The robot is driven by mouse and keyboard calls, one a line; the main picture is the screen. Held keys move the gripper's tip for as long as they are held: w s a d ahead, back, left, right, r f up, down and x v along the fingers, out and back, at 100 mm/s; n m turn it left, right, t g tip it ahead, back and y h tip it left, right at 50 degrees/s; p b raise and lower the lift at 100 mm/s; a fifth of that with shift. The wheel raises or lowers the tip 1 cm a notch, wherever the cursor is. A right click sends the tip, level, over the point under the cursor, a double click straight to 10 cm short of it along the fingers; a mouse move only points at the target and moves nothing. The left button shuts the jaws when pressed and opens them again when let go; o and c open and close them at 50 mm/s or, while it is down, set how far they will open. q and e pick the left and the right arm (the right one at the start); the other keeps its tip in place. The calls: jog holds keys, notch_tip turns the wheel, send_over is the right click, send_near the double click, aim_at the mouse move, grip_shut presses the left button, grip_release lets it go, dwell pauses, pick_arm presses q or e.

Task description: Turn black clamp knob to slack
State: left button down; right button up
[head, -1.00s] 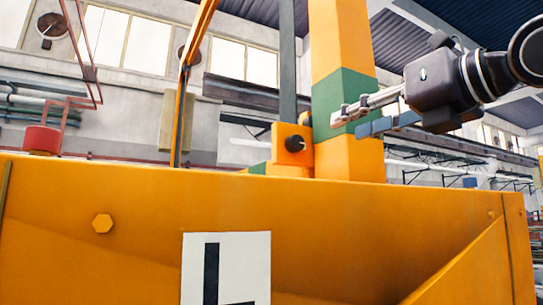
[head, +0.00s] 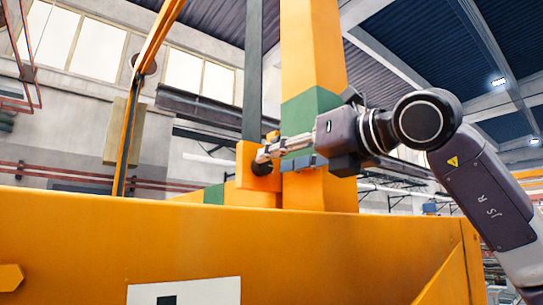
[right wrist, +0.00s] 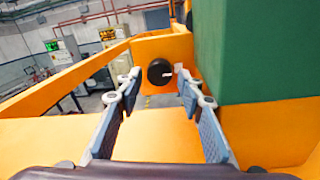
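The black clamp knob (right wrist: 159,72) is round with a pale mark and sits on the face of an orange block (right wrist: 178,45). In the right wrist view it lies ahead, between the fingertips of my right gripper (right wrist: 157,84), which are spread apart with nothing between the pads. In the head view the knob (head: 262,167) is partly hidden behind the fingers of my right gripper (head: 272,158), which reaches in from the right. I cannot tell from the head view whether a finger touches the knob. My left gripper is not in view.
A large orange panel (head: 330,245) fills the lower head view. A post with a green band (head: 308,108) rises just right of the knob, close to my right gripper. A grey vertical bar (head: 253,75) stands above the block, and a thin orange frame (head: 138,85) is to its left.

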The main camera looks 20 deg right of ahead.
aim_at(263, 166)
jog(key=x, duration=0.2)
jog(key=shift+w+a+p, duration=0.15)
jog(key=shift+w+p, duration=0.15)
jog(key=shift+w, duration=0.05)
jog(key=shift+s, duration=0.1)
jog(key=c, duration=0.9)
